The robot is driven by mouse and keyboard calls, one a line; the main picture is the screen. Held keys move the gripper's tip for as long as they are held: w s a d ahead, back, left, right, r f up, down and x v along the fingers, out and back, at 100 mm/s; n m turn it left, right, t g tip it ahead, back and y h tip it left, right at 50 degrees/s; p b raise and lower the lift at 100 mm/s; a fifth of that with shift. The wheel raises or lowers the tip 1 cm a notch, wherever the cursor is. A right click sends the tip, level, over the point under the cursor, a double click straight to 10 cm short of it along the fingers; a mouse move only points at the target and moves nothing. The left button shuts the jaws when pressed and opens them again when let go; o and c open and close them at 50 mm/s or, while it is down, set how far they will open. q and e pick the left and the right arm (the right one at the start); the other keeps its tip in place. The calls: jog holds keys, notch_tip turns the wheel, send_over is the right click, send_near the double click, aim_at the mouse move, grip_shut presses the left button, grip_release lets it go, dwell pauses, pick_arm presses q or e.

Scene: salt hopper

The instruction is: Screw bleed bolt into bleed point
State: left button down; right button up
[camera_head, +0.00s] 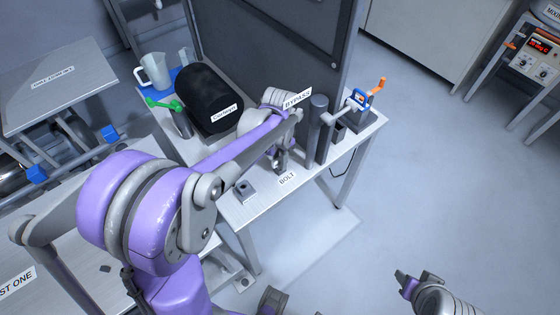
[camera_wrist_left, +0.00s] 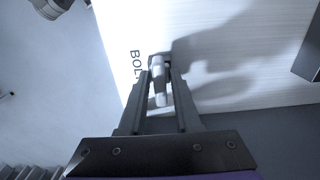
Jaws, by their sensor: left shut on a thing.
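My left gripper (camera_head: 281,160) is over the table beside the BOLT label (camera_head: 287,178), partly hidden by its own wrist. In the left wrist view, its two dark fingers (camera_wrist_left: 165,88) are shut on a small pale grey bolt (camera_wrist_left: 160,82), which lies lengthwise between them. The bolt is too small to make out in the head view. No label marks the bleed point, and I cannot tell which part it is. A small grey block (camera_head: 245,189) with a dark round top sits at the table's front left. My right gripper (camera_head: 405,282) is low at the right, away from the table; its jaw gap is unclear.
Dark upright cylinders (camera_head: 315,125) stand right of my left gripper, near the BYPASS label (camera_head: 297,99). An orange-handled valve (camera_head: 372,90) stands at the right end.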

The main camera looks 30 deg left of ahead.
aim_at(279, 158)
pick_arm(q)
jog(key=shift+r, duration=0.15)
pick_arm(e)
jog(key=shift+r, duration=0.1)
dwell(0.3)
pick_arm(q)
jog(key=shift+r+p, duration=1.5)
jog(key=shift+r, duration=1)
pick_arm(e)
jog(key=shift+w+r, duration=0.3)
jog(key=shift+r, duration=0.6)
jog(key=shift+w+r, duration=0.25)
jog(key=shift+r, duration=0.65)
pick_arm(q)
jog(key=shift+s+r, duration=0.1)
pick_arm(e)
jog(key=shift+s+r, duration=0.1)
